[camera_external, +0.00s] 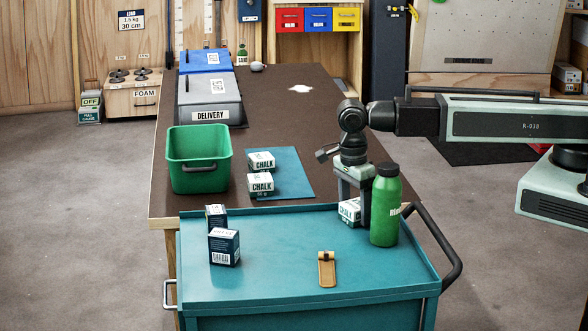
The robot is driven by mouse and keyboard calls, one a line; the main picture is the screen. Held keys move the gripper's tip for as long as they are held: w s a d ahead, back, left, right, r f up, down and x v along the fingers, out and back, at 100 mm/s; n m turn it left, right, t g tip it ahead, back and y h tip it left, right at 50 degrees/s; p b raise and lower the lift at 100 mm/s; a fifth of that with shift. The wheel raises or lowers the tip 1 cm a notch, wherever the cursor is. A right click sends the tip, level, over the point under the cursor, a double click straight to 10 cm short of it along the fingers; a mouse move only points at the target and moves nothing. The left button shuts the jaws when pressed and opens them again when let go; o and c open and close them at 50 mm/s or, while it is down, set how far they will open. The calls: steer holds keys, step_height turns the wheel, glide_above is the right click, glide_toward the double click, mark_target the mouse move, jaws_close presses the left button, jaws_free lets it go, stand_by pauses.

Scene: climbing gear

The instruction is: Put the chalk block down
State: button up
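A white and green chalk block (349,211) is between the fingers of my gripper (353,200), which looks shut on it. The block is upright near the far edge of the teal cart (290,285). I cannot tell whether its underside touches a surface. The green bottle (386,210) stands just right and in front, hiding part of my gripper. Two more chalk blocks, one behind (261,161) and one in front (260,184), sit on the blue mat (293,176) on the dark table.
A green bin (199,160) stands left of the mat, with a grey delivery box (211,98) behind it. Two dark blue boxes, one nearer (224,247) and one farther (216,217), and a tan strap-like item (326,270) are on the cart. The cart's middle is clear.

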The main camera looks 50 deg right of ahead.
mark_target(353, 204)
steer(key=shift+o, duration=0.2)
step_height(353, 204, up, 12)
steer(key=p, duration=1.2)
steer(key=shift+w+a+r, duration=0.15)
steer(key=shift+w+a, duration=0.05)
steer(key=shift+a, duration=0.2)
steer(key=shift+d, duration=0.1)
steer(key=w+d+n, duration=0.2)
steer(key=d+n, duration=0.9)
steer(key=d, duration=0.6)
steer(key=w+d+n, duration=0.2)
steer(key=d+n, duration=0.9)
steer(key=d, duration=0.6)
steer(key=shift+d+n+y, duration=0.3)
steer(key=shift+y, duration=0.1)
steer(key=shift+o, duration=0.6)
steer(key=shift+w, duration=0.1)
